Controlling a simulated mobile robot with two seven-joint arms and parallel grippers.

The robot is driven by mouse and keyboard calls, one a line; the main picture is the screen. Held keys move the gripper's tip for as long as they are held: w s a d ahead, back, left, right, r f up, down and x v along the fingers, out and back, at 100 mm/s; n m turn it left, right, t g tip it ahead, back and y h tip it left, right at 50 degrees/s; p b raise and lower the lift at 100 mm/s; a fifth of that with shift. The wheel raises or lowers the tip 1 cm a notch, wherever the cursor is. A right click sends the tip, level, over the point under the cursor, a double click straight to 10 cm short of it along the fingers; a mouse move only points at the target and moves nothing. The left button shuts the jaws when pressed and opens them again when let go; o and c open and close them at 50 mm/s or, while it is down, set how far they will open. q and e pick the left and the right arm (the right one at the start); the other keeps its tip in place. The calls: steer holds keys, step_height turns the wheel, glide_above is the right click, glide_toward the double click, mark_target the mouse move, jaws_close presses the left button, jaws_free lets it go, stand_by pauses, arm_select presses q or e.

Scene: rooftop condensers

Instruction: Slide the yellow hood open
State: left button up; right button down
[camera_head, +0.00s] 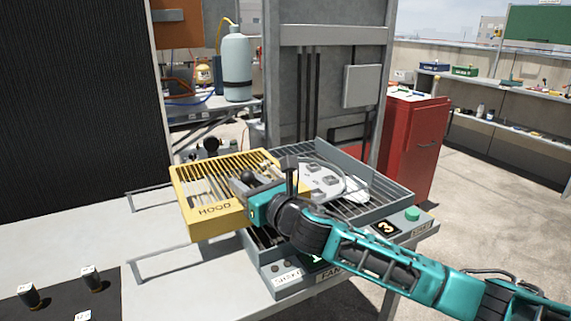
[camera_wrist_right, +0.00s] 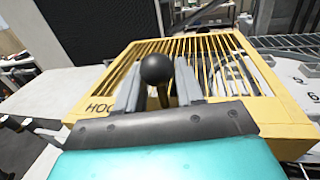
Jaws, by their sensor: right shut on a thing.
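The yellow hood (camera_head: 208,205) is a slotted box with HOOD lettering on its front. It sits at the left part of the grey slatted unit (camera_head: 375,208) and sticks out past the unit's left side over the table. The unit's right part is uncovered and shows a grey round part (camera_head: 325,182). My right gripper (camera_head: 262,185) is over the hood's top, shut on its black ball knob (camera_wrist_right: 157,68). In the right wrist view the fingers (camera_wrist_right: 158,92) stand on both sides of the knob's stem. My left gripper is not in view.
The unit's front panel has a green button (camera_head: 412,214) and a number 3 label. Two small dark cylinders (camera_head: 91,278) stand on a black mat at the front left. A red cabinet (camera_head: 412,145) stands behind right. Grey rails lie on the table left of the hood.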

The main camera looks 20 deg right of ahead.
mark_target(199, 211)
steer(key=a, duration=0.3)
steer(key=a+p, duration=0.1)
steer(key=a, duration=0.2)
steer(key=a+p, duration=0.1)
steer(key=a, duration=0.2)
steer(key=shift+s+a+r, duration=0.15)
steer(key=shift+s+a, duration=0.05)
steer(key=shift+s, duration=0.15)
steer(key=shift+a, duration=0.65)
steer(key=c, duration=0.8)
jaws_free()
steer(key=shift+c, duration=0.2)
